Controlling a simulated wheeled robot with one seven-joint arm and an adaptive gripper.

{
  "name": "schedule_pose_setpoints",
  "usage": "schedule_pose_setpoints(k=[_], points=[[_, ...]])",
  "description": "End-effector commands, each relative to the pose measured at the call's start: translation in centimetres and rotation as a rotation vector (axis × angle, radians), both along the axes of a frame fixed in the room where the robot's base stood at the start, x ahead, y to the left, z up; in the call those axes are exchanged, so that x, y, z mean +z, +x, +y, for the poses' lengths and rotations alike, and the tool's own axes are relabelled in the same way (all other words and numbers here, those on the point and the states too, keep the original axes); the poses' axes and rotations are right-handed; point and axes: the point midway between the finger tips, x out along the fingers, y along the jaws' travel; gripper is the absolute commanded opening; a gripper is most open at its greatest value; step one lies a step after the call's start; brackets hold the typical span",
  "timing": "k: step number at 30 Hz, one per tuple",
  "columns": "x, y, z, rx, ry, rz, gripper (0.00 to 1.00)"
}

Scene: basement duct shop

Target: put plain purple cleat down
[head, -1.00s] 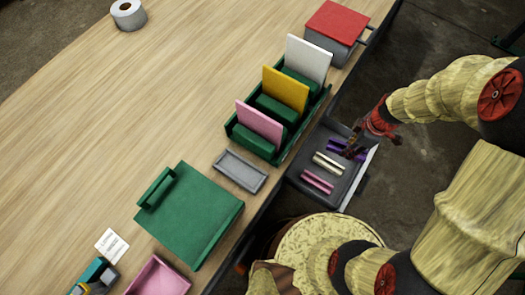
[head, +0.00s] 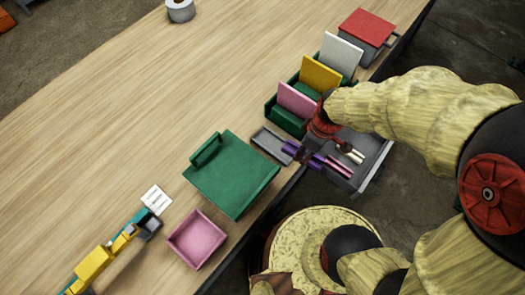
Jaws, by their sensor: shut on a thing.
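My gripper (head: 304,155) is shut on the plain purple cleat (head: 317,162), gripping it near its middle so that purple shows on both sides of the dark fingers. The cleat's left end appears over the right end of the small grey tray (head: 262,146) on the bench edge. Its other end reaches toward the dark grey tray (head: 371,170). Whether it touches either is unclear. The dark tray holds pink cleats (head: 340,167) and cream cleats (head: 351,153). My wrist hides part of this tray, so I cannot tell whether another purple cleat lies there.
A green rack (head: 289,121) with pink, yellow and white upright plates stands just behind my gripper. A green box (head: 235,178) is left of the grey tray, with a pink tray (head: 197,239) nearer. A red-lidded box (head: 366,28) stands at the far right. The bench's left middle is clear.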

Motion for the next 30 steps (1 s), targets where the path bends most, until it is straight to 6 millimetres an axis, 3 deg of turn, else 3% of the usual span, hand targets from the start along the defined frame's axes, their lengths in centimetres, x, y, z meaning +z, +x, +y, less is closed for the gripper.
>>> schedule_pose_setpoints(k=[11, 23, 30], points=[[-0.4, 0.0, 0.2, -0.119, 0.000, 0.001, 0.04], [-4.2, 7.0, 4.5, -0.120, -0.001, 0.002, 0.04], [-8.1, 10.0, 6.2, -0.122, -0.001, 0.004, 0.04]])
